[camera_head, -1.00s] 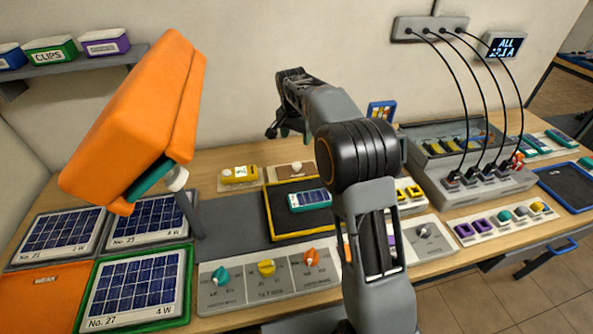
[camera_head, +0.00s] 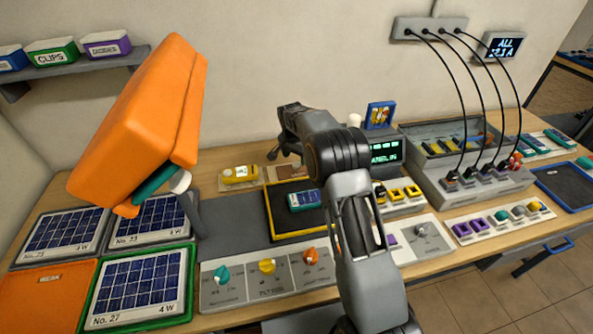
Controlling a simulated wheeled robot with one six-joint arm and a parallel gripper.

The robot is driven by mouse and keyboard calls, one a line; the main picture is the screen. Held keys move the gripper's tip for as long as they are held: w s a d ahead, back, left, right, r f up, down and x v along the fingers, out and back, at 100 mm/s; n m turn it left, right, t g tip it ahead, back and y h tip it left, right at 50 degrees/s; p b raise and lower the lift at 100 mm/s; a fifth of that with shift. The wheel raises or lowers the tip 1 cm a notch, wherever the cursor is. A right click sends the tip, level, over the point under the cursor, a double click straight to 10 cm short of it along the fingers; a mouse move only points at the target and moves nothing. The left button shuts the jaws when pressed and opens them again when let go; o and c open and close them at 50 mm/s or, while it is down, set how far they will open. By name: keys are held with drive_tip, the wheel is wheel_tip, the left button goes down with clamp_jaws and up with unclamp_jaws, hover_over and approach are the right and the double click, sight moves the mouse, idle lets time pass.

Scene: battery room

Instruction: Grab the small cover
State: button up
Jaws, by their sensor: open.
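No label marks the small cover, and I cannot tell for sure which thing it is. A low brown piece (camera_head: 281,173) at the back of the bench, beside a yellow meter (camera_head: 239,174), may be it; my gripper partly hides it. My gripper (camera_head: 284,156) is at the end of my arm, above and in front of the wall side of this piece in the picture. Its jaws are apart, with nothing seen between them. I cannot tell whether it touches the brown piece.
A yellow-edged black tray (camera_head: 282,224) holds a small solar panel (camera_head: 303,199). A knob panel (camera_head: 240,291) lies in front. A grey charger (camera_head: 480,178) with black cables stands right.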

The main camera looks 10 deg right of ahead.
sight(297, 164)
drive_tip(key=shift+w+d+f+p, duration=0.2)
drive_tip(key=shift+f+p, duration=0.1)
drive_tip(key=shift+f, duration=0.8)
drive_tip(key=shift+w+d+f+p, duration=0.15)
drive_tip(key=shift+f+p, duration=0.15)
drive_tip(key=shift+f, duration=0.75)
drive_tip(key=shift+a, duration=0.1)
drive_tip(key=shift+c, duration=0.2)
drive_tip(key=c, duration=1)
